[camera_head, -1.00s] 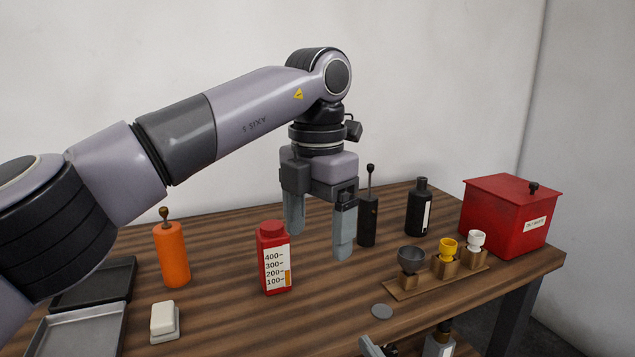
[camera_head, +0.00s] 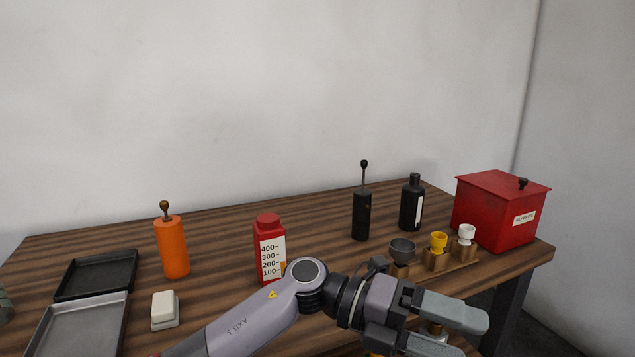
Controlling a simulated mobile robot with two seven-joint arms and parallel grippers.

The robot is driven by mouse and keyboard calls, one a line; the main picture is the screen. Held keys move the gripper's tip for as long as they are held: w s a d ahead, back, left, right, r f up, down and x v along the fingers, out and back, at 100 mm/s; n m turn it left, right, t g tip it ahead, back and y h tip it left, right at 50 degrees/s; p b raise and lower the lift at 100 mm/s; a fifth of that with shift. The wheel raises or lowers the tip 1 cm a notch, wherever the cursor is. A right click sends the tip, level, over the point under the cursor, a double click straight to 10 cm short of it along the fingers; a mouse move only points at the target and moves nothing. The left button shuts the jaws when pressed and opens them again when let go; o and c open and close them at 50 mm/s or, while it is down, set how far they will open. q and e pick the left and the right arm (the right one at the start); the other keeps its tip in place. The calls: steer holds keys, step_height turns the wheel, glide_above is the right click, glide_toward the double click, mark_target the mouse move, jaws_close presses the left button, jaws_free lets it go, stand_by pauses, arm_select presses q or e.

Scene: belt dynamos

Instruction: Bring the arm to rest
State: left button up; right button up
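My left arm comes in low from the bottom left, in front of the table (camera_head: 225,232). Its gripper (camera_head: 476,338) is at the bottom right of centre, pointing right, near the table's front edge. Its two grey fingers are apart, and I see no object gripped between them. A small part of something pale and dark shows behind the fingers; I cannot tell what it is. My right gripper cannot be made out.
On the table stand an orange cylinder (camera_head: 172,247), red bottle (camera_head: 268,235), black handled cylinder (camera_head: 361,216), black bottle (camera_head: 411,207), cup rack (camera_head: 460,266) and red box (camera_head: 490,215). Black tray (camera_head: 97,275), grey tray (camera_head: 80,325) and white-topped block (camera_head: 165,308) lie left.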

arm_select(q)
steer(key=w+a+f+n+t+y, duration=0.1)
steer(key=w+a+f+n+t, duration=0.1)
steer(key=a+f+n+t, duration=0.55)
steer(key=w+a+f+n+t+y, duration=0.15)
steer(key=a+n+t, duration=0.25)
steer(key=n+t, duration=0.7)
steer(key=w+a+f+n+t+y, duration=0.1)
steer(key=w+a+f+n+t, duration=0.35)
steer(key=n, duration=0.85)
steer(key=s+a+f+n+g+y, duration=0.5)
steer(key=s+a+f+n+y, duration=0.4)
steer(key=s+a+f, duration=1)
step_height(320, 180, down, 2)
steer(key=shift+s+a+f+n+y, duration=0.1)
steer(key=shift+s+a+n+y, duration=0.25)
steer(key=shift+a+y, duration=0.15)
arm_select(e)
steer(key=s+d+f+m+g+h, duration=0.1)
steer(key=s+d+f+m, duration=0.5)
steer(key=m, duration=0.6)
steer(key=s+d+f+m+g+h, duration=0.2)
steer(key=s+d+f+m, duration=0.5)
steer(key=f+m, duration=0.4)
steer(key=d+m, duration=0.1)
steer(key=m, duration=0.1)
steer(key=shift+s+d+f+m+g, duration=0.25)
steer(key=shift+d+m+g, duration=0.05)
steer(key=shift+d, duration=0.05)
